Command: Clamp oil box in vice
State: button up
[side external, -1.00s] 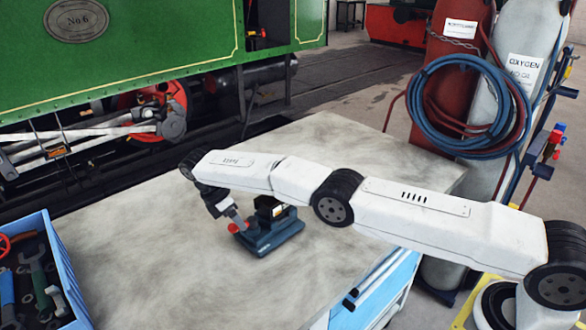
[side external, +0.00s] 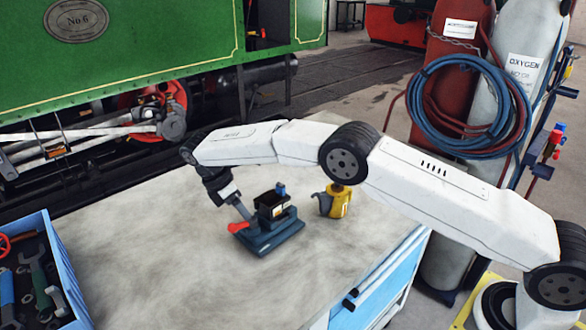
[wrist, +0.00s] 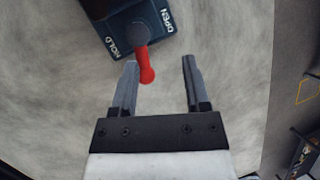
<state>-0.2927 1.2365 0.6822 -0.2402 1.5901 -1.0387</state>
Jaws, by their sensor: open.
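The vice (side external: 270,240) is a dark blue block on the bench with a red-tipped lever (side external: 238,227). The oil box (side external: 270,206), dark with a pale label and a blue top piece, sits upright at the vice's jaws; I cannot tell whether it is clamped. In the wrist view the vice (wrist: 115,22) shows HOLD and OPEN markings, and its red lever (wrist: 147,75) points toward me. My gripper (wrist: 160,63) is open, with the red tip between its fingers, nearer the left one. In the side view my gripper (side external: 240,210) is just above the lever.
A yellow can (side external: 338,202) stands behind and right of the vice. A blue tray (side external: 62,262) of tools is at the bench's left edge. Gas cylinders (side external: 505,100) with a hose stand beyond the bench. The bench top (side external: 170,270) is clear in front of the vice.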

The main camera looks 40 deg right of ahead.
jog(key=s+d+r, duration=0.2)
jog(key=s+r, duration=0.6)
jog(key=s, duration=0.4)
jog(key=shift+d, duration=0.15)
dwell(0.6)
dwell(0.4)
jog(key=t+y, duration=0.3)
jog(key=t, duration=0.2)
send_near(241, 223)
jog(key=shift+d+f+m, duration=0.2)
jog(key=shift+f+m, duration=0.1)
jog(key=shift+f, duration=0.25)
jog(key=shift+f, duration=0.1)
jog(key=shift+w+d+f, duration=0.1)
jog(key=shift+w+f, duration=0.1)
jog(key=shift+f, duration=1.05)
jog(key=shift+w+f, duration=0.2)
jog(key=shift+f, duration=1.05)
jog(key=shift+w+d+f, duration=0.1)
jog(key=shift+w+f, duration=0.15)
jog(key=shift+f, duration=1)
